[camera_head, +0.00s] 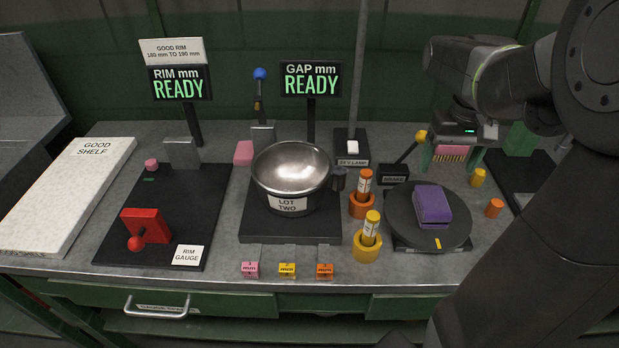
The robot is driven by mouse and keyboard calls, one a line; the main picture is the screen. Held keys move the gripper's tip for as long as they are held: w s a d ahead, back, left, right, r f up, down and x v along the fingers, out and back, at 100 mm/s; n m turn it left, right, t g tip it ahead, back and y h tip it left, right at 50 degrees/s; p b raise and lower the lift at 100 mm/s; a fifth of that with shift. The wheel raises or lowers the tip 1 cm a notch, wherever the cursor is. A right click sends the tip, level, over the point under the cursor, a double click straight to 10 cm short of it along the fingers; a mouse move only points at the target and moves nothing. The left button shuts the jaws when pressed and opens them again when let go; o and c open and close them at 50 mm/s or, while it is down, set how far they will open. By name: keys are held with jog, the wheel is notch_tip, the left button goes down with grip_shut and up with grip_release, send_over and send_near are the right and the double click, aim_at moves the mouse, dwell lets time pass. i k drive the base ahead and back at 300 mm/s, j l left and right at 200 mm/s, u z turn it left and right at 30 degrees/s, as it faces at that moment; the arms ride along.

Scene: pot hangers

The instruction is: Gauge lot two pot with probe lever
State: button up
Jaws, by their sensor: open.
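The lot two pot (290,170) is a steel bowl with a "LOT TWO" label. It sits upright on a black block (290,228) at the centre. A lever with a blue knob (260,75) stands upright behind it; no label names it as the probe lever. The gap display (311,79) behind the pot reads "GAP mm READY". A small dark part (338,179) is at the pot's right side; whether it touches the pot is unclear. My gripper (452,165) is open at the right, behind the turntable and apart from the pot. Nothing is visibly held.
A round black turntable (405,225) bears a purple block (431,204). A yellow-knobbed brake lever (420,136) stands behind it. Orange (362,204) and yellow (367,246) holders stand between pot and turntable.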

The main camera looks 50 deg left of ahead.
aim_at(259, 75)
jog(key=k+j+u, duration=0.1)
jog(key=u, duration=1.1)
jog(key=i+j, duration=0.05)
